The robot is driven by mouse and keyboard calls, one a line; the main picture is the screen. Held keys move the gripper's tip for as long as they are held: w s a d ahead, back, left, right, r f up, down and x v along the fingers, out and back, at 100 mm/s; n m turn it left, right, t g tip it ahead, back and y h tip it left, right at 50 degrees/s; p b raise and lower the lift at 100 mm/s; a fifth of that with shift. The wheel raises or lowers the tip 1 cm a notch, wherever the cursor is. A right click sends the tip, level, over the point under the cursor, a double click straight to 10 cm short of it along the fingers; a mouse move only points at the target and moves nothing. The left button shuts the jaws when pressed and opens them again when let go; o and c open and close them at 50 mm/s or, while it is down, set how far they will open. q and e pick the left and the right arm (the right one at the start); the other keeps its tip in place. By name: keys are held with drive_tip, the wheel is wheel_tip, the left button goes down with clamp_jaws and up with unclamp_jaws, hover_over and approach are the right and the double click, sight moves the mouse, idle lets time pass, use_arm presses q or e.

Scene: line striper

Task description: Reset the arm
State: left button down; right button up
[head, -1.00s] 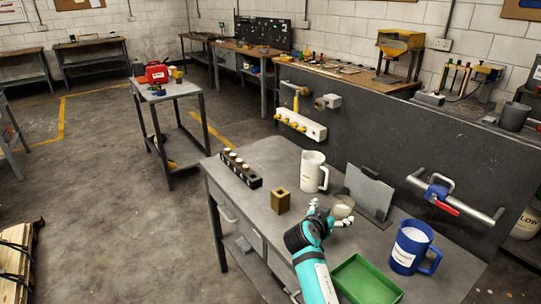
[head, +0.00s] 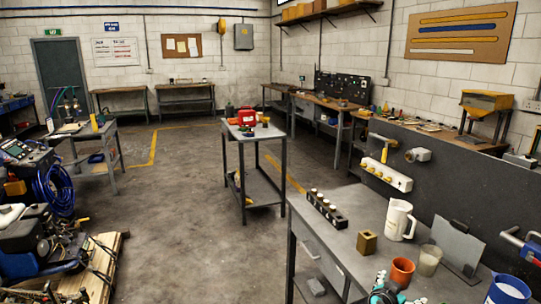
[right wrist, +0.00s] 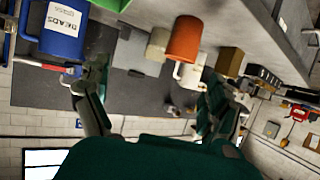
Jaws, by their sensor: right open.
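My right gripper (head: 386,290) shows at the bottom edge of the head view, partly cut off, close in front of the orange cup (head: 402,272). In the right wrist view the two dark fingers of this gripper (right wrist: 155,92) stand wide apart with nothing between them. The wrist view is tilted, with the orange cup (right wrist: 184,38) beyond the fingers on the grey bench (head: 345,245). My left gripper is in neither view.
Near the gripper stand a cloudy beaker (head: 429,260), a white jug (head: 398,220), a brass block (head: 366,242), a grey plate (head: 457,246) and a blue jug (head: 507,290). A dark panel (head: 450,180) rises behind the bench. The floor (head: 185,210) to the left is open.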

drive_tip(key=s+a+f+n+g+y, duration=0.1)
drive_tip(key=s+f+n+y, duration=0.1)
drive_tip(key=s+f, duration=0.45)
drive_tip(key=s+a+f+n+g+y, duration=0.1)
drive_tip(key=s+a+f+n+y, duration=0.15)
drive_tip(key=s, duration=0.75)
drive_tip(key=s+a+n+g+y, duration=0.25)
drive_tip(key=s+a, duration=0.25)
drive_tip(key=s, duration=0.5)
drive_tip(key=s+a+n+g+y, duration=0.1)
drive_tip(key=s+a+n+y, duration=0.3)
drive_tip(key=s, duration=0.6)
wheel_tip(320, 180, down, 25)
drive_tip(key=s+a+g, duration=0.1)
drive_tip(key=s+d+f+g+h+b, duration=0.1)
drive_tip(key=s+d+f, duration=0.1)
drive_tip(key=s+f, duration=1.4)
wheel_tip(320, 180, down, 2)
drive_tip(key=shift+s+d+f+n, duration=0.15)
drive_tip(key=shift+s+d+n, duration=0.1)
drive_tip(key=shift+d+n, duration=0.15)
